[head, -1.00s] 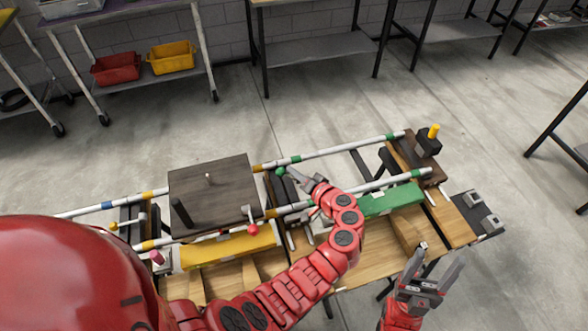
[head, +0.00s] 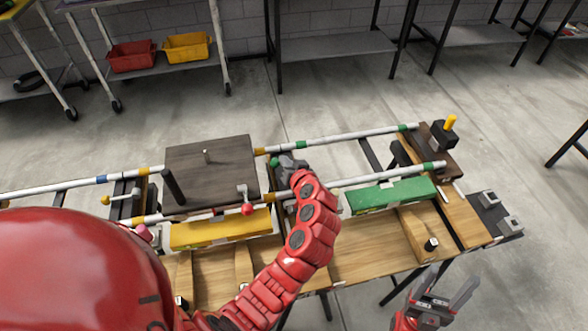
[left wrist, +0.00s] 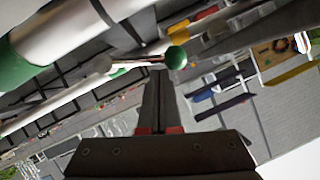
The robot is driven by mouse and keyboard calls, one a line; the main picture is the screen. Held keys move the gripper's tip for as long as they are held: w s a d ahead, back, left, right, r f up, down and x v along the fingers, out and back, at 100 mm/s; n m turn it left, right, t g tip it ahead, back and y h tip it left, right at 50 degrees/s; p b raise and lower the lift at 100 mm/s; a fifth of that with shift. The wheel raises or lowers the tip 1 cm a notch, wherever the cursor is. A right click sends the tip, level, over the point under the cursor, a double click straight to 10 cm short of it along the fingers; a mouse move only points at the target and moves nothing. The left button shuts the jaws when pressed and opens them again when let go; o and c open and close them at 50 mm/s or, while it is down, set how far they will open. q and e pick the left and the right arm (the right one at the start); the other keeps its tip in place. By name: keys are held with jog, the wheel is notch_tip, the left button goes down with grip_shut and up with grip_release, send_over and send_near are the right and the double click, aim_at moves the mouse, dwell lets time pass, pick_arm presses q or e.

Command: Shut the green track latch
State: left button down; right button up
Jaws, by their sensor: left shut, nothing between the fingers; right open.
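The green track latch shows as a green knob (head: 275,161) by the far white rail, right of the dark plate; my gripper partly hides it. In the left wrist view its green ball (left wrist: 176,57) sits on the end of a pale rod. My left gripper (head: 284,161) is shut and empty, right beside the knob. In the left wrist view the closed fingertips (left wrist: 157,73) are just below the ball; I cannot tell whether they touch it. My right gripper (head: 450,286) is open and empty, off the table's front right.
A dark plate (head: 205,180) rides on the white rails left of my gripper. A red-knobbed latch (head: 246,209) and a yellow-knobbed latch (head: 105,200) are nearby. A green block (head: 390,194) and a yellow block (head: 215,230) lie along the near side.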

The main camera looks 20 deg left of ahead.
pick_arm(q)
jog(key=f+n+b, duration=0.1)
jog(key=b, duration=0.1)
jog(key=a+f+h+b, duration=0.1)
jog(key=b, duration=0.1)
jog(key=shift+s+f+n+t+h, duration=0.1)
jog(key=shift+s+n+t+h, duration=0.2)
jog(key=shift+s+n+t, duration=0.1)
jog(key=shift+a+f+b, duration=0.15)
jog(key=shift+f+b, duration=0.05)
jog(key=shift+b, duration=0.6)
jog(key=shift+w+d+r+b, duration=0.2)
jog(key=shift+w+d+b, duration=0.25)
jog(key=shift+d, duration=0.15)
jog(key=shift+r, duration=0.4)
jog(key=r, duration=0.1)
jog(key=r+p, duration=0.1)
jog(key=r, duration=0.1)
jog(key=shift+w+a+r+p, duration=0.15)
jog(key=shift+w+a+p, duration=0.1)
jog(key=shift+w+p, duration=0.15)
jog(key=b+v, duration=0.1)
jog(key=v, duration=0.9)
jog(key=shift+s+a, duration=0.15)
jog(key=shift+s, duration=0.1)
